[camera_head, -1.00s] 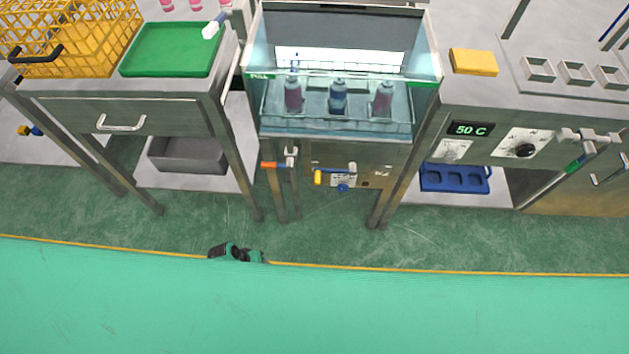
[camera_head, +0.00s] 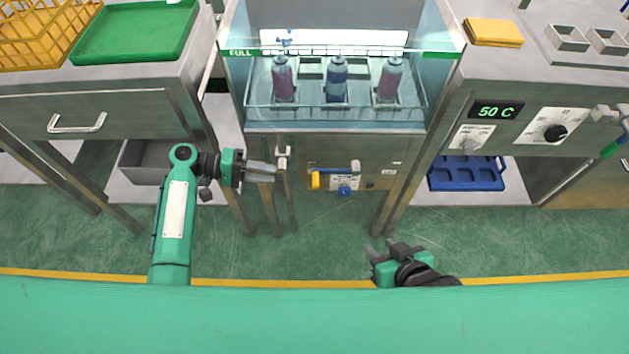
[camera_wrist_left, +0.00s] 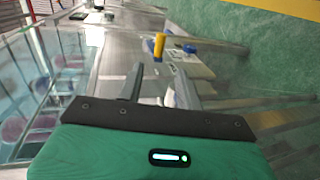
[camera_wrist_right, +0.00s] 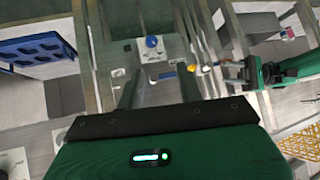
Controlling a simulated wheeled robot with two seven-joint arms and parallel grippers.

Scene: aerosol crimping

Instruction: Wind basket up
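The wire basket (camera_head: 419,119) sits in the glass-walled tank, holding a blue can (camera_head: 336,80) between two pink cans (camera_head: 283,79) (camera_head: 390,79). The crank (camera_head: 283,160) has a pale upright end below the tank's left side. My left gripper (camera_head: 266,172) is just left of it, its fingers apart and pointing right. My right gripper (camera_head: 378,250) is open and empty, low in front of the tank stand. It also shows open in the right wrist view (camera_wrist_right: 158,82).
A yellow lever (camera_head: 315,180) and blue knob (camera_head: 344,190) are on the stand's front panel, right of the crank. A drawer bench with a green tray (camera_head: 135,32) stands left. The 50 C control panel (camera_head: 495,111) is right. Open green floor lies in front.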

